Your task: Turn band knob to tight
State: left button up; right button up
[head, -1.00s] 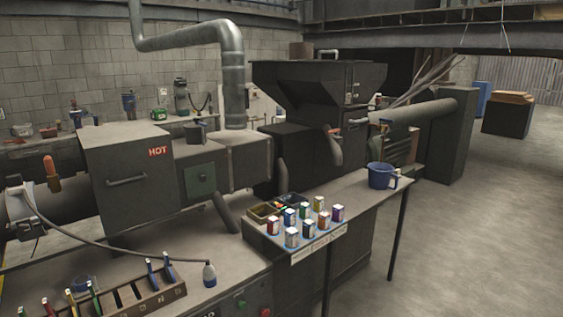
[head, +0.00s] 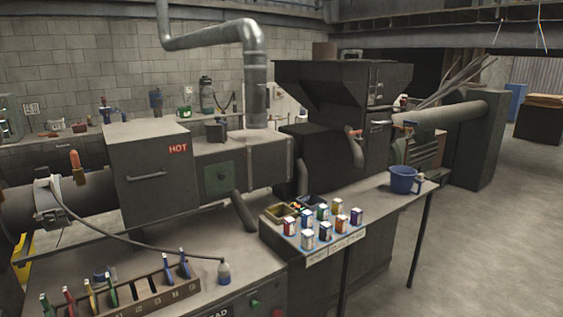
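The only band that I can make out is a pale metal clamp (head: 48,206) around the dark horizontal barrel (head: 98,186) at the left. A cable runs from it over the bench. An orange-brown handle (head: 76,160) stands up from the barrel beside the clamp. I cannot tell which part is the band knob, and no tight marking is readable. Neither of my grippers is in view.
A box marked HOT (head: 150,205) adjoins the barrel. In front stand a slotted rack (head: 150,289) of coloured-handled tools and a small bottle (head: 224,273). A shelf of small cartons (head: 309,241) and a blue jug (head: 403,180) are at right. Floor at far right is clear.

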aim_at(48, 219)
jog(key=u, duration=1.3)
jog(key=i+l, duration=0.05)
